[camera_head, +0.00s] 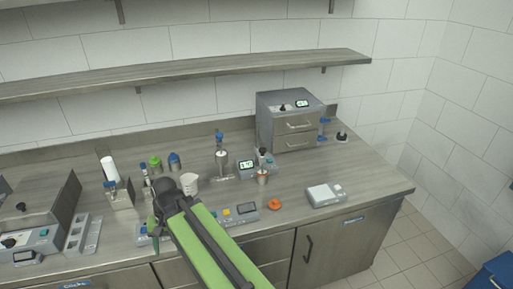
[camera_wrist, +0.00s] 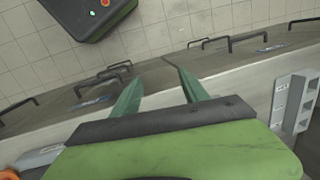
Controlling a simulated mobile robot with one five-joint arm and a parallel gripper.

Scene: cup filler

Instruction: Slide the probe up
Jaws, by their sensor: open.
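My gripper (camera_wrist: 154,70) shows in the wrist view with its two green fingers apart and nothing between them. In the head view my green arm reaches over the counter's front edge. A slim upright stand (camera_head: 221,158) with a blue top stands at mid-counter. Right of it is a unit with a small display (camera_head: 246,165) and a black knob (camera_head: 263,153) above a metal cup (camera_head: 262,176). I cannot tell which of these carries the probe. My gripper is apart from both, to their left and front.
A grey drawer cabinet (camera_head: 292,120) stands at the back right. A white beaker (camera_head: 189,184) is close behind my arm. An orange disc (camera_head: 275,204) and a pale flat device (camera_head: 325,194) lie at the front right. The counter between them is clear. A long shelf (camera_head: 180,76) runs above.

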